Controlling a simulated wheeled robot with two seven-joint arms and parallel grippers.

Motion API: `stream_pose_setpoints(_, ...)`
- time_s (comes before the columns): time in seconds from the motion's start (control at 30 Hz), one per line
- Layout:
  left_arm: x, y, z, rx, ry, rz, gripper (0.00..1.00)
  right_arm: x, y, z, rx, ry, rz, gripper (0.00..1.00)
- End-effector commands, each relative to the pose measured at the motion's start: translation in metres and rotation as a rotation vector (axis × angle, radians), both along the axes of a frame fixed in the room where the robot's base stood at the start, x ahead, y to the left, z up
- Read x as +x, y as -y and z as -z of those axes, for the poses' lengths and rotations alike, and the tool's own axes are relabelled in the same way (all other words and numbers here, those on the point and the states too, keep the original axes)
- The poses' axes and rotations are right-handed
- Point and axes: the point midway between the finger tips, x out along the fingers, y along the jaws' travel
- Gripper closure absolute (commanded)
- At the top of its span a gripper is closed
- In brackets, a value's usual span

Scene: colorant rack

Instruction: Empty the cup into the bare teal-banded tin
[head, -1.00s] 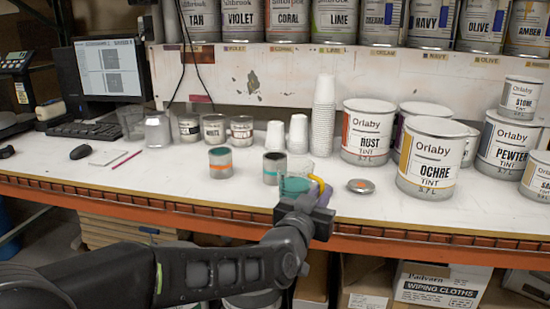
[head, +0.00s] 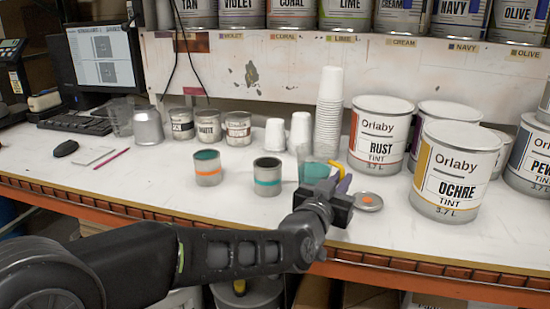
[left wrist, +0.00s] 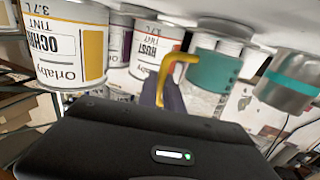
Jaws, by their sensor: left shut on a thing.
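My left gripper (head: 336,178) is shut on the clear cup (head: 313,172), which holds teal paint. The cup looks close to upright, just right of the bare teal-banded tin (head: 267,182) and apart from it. That tin stands open on the bench and looks dark inside. In the left wrist view, which is upside down, the cup (left wrist: 212,72) shows past a yellow finger, with the teal-banded tin (left wrist: 290,78) beside it. I cannot tell the cup's height above the bench. My right gripper is not in view.
An orange-banded tin (head: 207,172) with teal inside stands left of the teal-banded tin. Stacked white cups (head: 328,120), a RUST can (head: 376,150) and an OCHRE can (head: 452,180) stand behind and right. The bench front left is clear.

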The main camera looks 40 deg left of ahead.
Motion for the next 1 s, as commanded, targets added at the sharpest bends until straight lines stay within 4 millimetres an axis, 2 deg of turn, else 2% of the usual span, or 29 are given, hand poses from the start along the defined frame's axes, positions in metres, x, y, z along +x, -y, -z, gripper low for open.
stream_pose_setpoints(0.47, -0.001, -0.002, -0.006, -0.034, 0.015, -0.001, 1.00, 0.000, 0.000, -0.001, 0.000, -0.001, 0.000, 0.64)
stream_pose_setpoints(1.0, -0.005, -0.021, -0.031, -0.281, 0.078, -0.001, 1.00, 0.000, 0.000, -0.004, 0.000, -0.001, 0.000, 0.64)
